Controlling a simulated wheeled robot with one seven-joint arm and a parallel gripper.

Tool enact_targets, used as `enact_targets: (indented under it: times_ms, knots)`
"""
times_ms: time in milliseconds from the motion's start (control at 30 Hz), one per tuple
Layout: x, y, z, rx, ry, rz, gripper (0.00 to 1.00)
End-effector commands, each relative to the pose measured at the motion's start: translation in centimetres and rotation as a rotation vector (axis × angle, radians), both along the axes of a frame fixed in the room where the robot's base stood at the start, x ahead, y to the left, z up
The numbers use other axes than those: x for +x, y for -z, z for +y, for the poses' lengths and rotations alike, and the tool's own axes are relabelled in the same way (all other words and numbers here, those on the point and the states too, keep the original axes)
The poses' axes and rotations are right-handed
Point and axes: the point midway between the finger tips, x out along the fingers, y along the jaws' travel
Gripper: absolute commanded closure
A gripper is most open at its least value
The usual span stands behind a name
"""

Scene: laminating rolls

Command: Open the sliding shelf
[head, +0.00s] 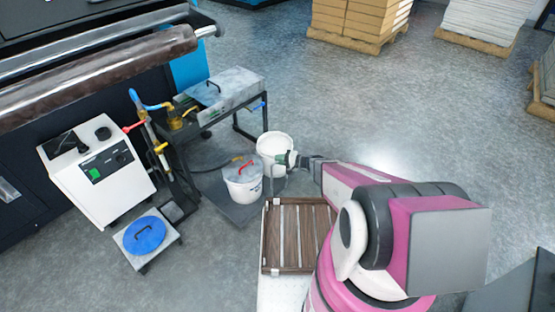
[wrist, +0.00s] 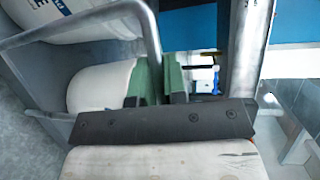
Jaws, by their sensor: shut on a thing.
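My gripper (head: 290,160) is at the right side of the two white buckets in the head view. In the wrist view its green fingers (wrist: 160,80) are shut around a bent metal bar (wrist: 148,35), which looks like the handle of the sliding shelf. The shelf (head: 240,212) is a low dark grey plate in the head view. A lidded white bucket (head: 243,184) with a red handle stands on it. An open white bucket (head: 274,148) stands behind, close to my gripper. My fingers partly hide the bar where they grip it.
A grey-topped cart (head: 232,88) stands behind the buckets. A white control box (head: 98,170) and a blue round lid (head: 145,235) on a small stand are at the left. A slatted brown wooden panel (head: 298,235) lies in front.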

Motion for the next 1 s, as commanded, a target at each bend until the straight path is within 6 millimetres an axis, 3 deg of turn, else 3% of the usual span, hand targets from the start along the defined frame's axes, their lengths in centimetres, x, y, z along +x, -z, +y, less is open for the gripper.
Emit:
enact_targets:
  times_ms: [200,233,300,667,1000]
  knots:
    - [0.1,0.1,0.0,-0.001,0.001,0.0,1.0]
    - [0.1,0.1,0.0,-0.001,0.001,0.0,0.84]
    - [0.1,0.1,0.0,-0.001,0.001,0.0,0.63]
    - [-0.1,-0.1,-0.3,0.0,0.001,0.0,0.63]
    - [-1.6,-1.0,-5.0,0.0,0.003,0.0,0.63]
